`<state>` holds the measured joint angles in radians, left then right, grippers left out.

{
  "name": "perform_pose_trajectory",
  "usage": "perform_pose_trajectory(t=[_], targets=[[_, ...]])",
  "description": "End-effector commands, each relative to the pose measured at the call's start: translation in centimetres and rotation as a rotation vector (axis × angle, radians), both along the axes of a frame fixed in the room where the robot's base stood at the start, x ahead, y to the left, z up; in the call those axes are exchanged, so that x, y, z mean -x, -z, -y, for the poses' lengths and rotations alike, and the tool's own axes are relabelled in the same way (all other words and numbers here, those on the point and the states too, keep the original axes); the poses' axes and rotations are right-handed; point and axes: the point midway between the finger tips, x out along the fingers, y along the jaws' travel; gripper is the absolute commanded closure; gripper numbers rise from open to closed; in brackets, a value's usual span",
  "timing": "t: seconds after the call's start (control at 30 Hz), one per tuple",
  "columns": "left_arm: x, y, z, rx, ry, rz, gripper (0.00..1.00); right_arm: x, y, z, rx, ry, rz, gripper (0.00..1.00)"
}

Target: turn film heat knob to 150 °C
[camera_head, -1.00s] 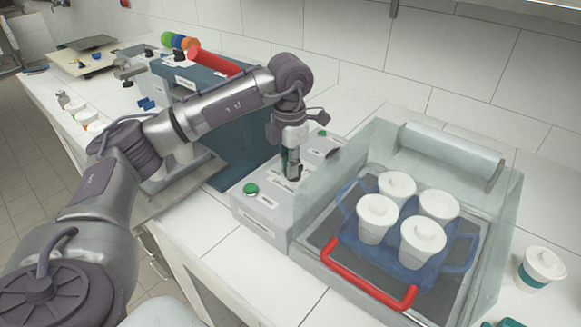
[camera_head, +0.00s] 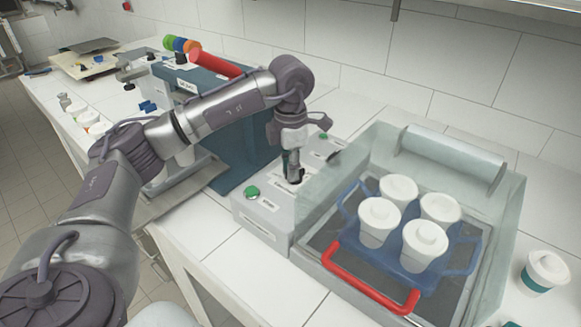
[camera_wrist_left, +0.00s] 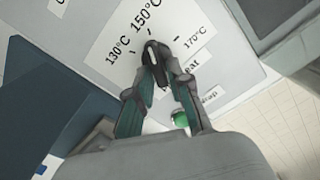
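My left gripper (camera_head: 293,178) points down at the top of the grey control box (camera_head: 240,206). In the left wrist view its fingertips (camera_wrist_left: 158,68) are closed in on the small dark film heat knob (camera_wrist_left: 153,50), one on each side. A white label (camera_wrist_left: 112,27) around the knob reads 130 °C, 150 °C and 170 °C. The knob's tip points up towards the 150 °C mark. In the head view the gripper hides the knob. My right gripper is not in view.
A green button (camera_head: 252,192) sits on the box near the gripper. To the right stands a clear-walled chamber (camera_head: 512,215) with a red handle (camera_head: 365,283) and a blue tray (camera_head: 462,262) of white lidded cups. Another cup (camera_head: 545,272) stands at the far right.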

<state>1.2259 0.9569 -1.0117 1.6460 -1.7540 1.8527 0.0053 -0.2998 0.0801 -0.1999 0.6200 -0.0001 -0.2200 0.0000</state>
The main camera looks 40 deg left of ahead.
Motion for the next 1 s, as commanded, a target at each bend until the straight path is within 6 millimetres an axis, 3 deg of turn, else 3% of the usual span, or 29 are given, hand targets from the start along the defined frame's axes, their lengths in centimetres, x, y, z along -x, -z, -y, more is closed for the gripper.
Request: perform_pose_trajectory(t=[0.07,0.47,0.57,0.8,1.0], targets=[[0.0,0.0,0.0,0.000,-0.001,0.000,0.63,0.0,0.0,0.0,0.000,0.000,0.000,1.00],[0.0,-0.7,0.0,0.001,-0.001,0.001,0.62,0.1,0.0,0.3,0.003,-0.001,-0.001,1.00],[-0.1,-2.1,0.0,0.002,-0.001,0.002,0.62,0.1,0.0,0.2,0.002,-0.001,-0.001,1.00],[-0.1,-7.6,0.0,0.001,0.000,0.005,0.62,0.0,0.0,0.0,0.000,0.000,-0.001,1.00],[-0.1,-10.4,0.0,-0.001,-0.001,0.004,0.62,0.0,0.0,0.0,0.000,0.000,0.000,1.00]])
